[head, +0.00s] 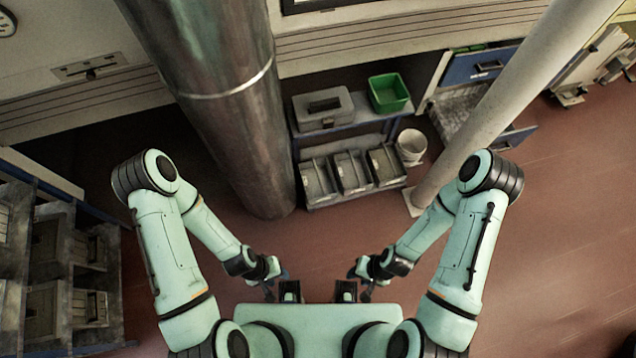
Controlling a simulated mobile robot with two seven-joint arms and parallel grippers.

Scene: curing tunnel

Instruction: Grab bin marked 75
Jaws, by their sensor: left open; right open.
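No number 75 is legible on any bin in the head view. Several grey bins (43,312) sit in the compartments of a rack at the far left. Three more grey bins (352,172) stand in a row on the lower level of a low shelf at the back. A green bin (388,93) is on top of that shelf. My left gripper (276,284) is open and empty, close in front of my body. My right gripper (360,284) is open and empty beside it. Both are well apart from all the bins.
A grey case (323,108) lies on the shelf top. A white bucket (411,146) stands beside it. Red-brown floor (560,240) is clear at right.

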